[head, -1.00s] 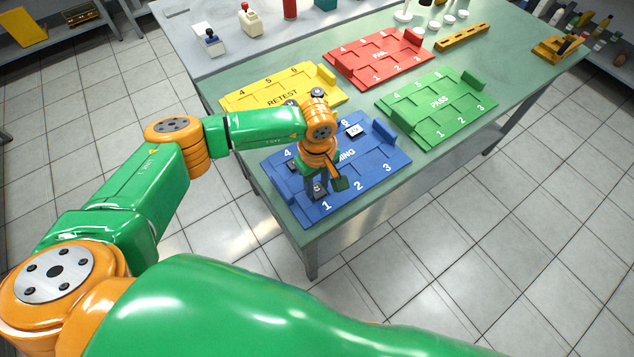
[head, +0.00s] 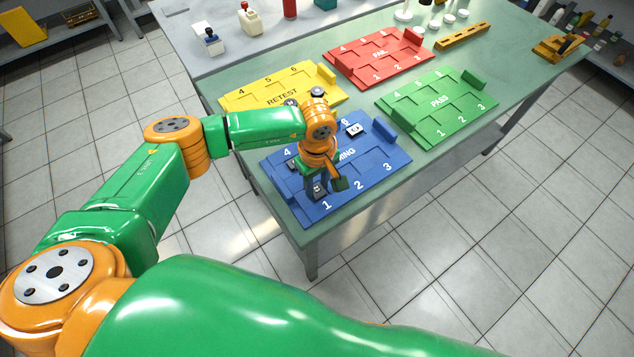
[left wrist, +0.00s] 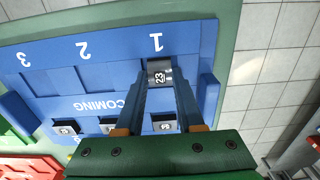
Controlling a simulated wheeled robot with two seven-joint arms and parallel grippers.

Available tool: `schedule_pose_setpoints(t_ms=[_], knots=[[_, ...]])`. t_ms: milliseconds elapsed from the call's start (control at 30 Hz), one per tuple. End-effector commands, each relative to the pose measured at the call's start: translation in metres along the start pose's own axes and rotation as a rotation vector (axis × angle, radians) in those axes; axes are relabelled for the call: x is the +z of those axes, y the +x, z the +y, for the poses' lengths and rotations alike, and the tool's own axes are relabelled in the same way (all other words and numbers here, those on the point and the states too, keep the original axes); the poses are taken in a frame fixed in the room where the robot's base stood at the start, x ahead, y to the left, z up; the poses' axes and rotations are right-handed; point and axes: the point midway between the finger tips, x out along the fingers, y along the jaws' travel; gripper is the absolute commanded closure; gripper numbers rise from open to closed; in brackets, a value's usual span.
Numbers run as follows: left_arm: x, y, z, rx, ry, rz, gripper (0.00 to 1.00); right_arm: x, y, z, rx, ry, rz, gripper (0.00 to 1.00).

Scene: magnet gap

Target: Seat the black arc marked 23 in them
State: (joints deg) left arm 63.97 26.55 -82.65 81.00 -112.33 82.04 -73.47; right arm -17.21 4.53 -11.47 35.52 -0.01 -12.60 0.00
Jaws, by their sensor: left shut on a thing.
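The black arc marked 23 (left wrist: 160,76) is at position 1 of the blue INCOMING tray (head: 345,195), at the tray's near left corner. My left gripper (head: 317,192) points down over that position. In the left wrist view my left gripper (left wrist: 160,70) has a fingertip on each side of the arc and is shut on it. The label 23 faces up between the fingers. I cannot tell whether the arc touches the tray floor. My right gripper is not in view.
More marked dark pieces lie in the blue tray's far row, one near 6 (head: 354,130). A yellow RETEST tray (head: 255,92), red FAIL tray (head: 375,55) and green PASS tray (head: 435,105) stand around it. Dark round pieces are by the yellow tray. The table's near edge is close.

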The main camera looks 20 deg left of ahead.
Motion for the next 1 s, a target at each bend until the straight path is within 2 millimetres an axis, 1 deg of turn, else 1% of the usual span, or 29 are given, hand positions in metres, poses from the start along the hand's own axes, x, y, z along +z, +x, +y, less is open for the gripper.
schedule_pose_setpoints(t_ms=[267,300,367,400,433,633,667,700,800,1000], knots=[[-0.0001,0.0019,0.0,0.0,0.0,0.0,1.0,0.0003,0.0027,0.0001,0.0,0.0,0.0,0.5],[-0.0001,0.0017,0.0,0.0,0.0,0.0,0.58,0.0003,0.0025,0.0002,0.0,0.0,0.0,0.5],[-0.0001,0.0015,0.0,0.0,0.0,0.0,0.41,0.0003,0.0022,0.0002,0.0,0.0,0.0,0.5],[-0.0001,0.0015,0.0,0.0,0.0,0.0,0.31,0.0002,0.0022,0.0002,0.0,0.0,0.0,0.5],[-0.0001,0.0015,0.0,0.0,0.0,0.0,0.28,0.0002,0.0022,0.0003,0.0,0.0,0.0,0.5],[0.0,0.0015,0.0,0.0,0.0,0.0,0.28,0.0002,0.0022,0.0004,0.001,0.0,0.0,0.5],[0.0,0.0016,-0.0001,0.0,0.0,0.0,0.33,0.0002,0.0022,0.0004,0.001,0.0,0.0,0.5],[0.0,0.0016,0.0,0.0,0.0,0.0,0.41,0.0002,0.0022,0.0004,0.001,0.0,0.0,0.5],[0.0,0.0016,0.0,0.0,0.0,0.0,0.6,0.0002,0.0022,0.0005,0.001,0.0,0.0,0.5],[0.0,0.0016,0.0,0.0,0.0,0.0,0.6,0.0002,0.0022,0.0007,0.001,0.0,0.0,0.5]])
